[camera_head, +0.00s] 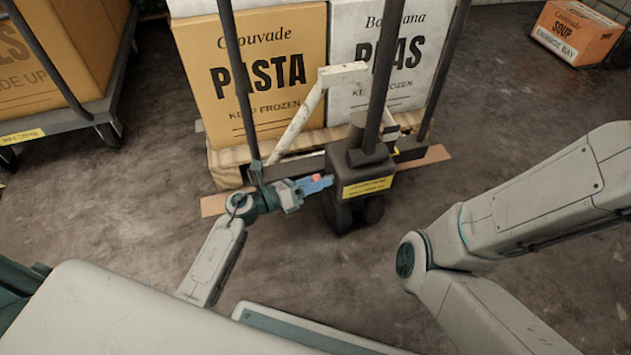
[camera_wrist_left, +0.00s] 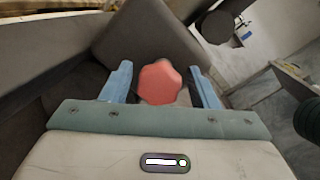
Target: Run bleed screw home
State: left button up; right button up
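The bleed screw appears as a red lobed knob (camera_wrist_left: 160,83) by the dark pump housing of a pallet truck. A small part of it shows in the head view (camera_head: 316,177), beside the housing (camera_head: 358,168) with its yellow label. My left gripper (camera_head: 319,183) reaches it from the left. In the left wrist view its blue fingers (camera_wrist_left: 160,70) stand on either side of the knob, with a narrow gap on each side. They look open. The screw's shaft and seat are hidden behind the knob. My right arm shows at the right, but its gripper is out of view.
A PASTA box (camera_head: 255,75) and a white PEAS box (camera_head: 385,60) stand on the pallet behind the housing. Dark upright bars rise close to my left gripper. A loaded cart (camera_head: 75,115) stands at the left, and a SOUP box (camera_head: 575,35) at the far right.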

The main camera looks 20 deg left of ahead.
pick_arm(q)
jog(key=c, duration=0.8)
jog(key=shift+f, duration=0.1)
jog(key=m+b, duration=0.2)
jog(key=m, duration=0.1)
jog(key=shift+f+b, duration=0.15)
jog(key=shift+b, duration=0.25)
jog(key=shift+m+h+b, duration=0.4)
jog(key=shift+m+b, duration=1.15)
jog(key=shift+m, duration=0.35)
jog(key=shift+r, duration=0.2)
jog(key=o, duration=1)
jog(key=shift+s, duration=0.1)
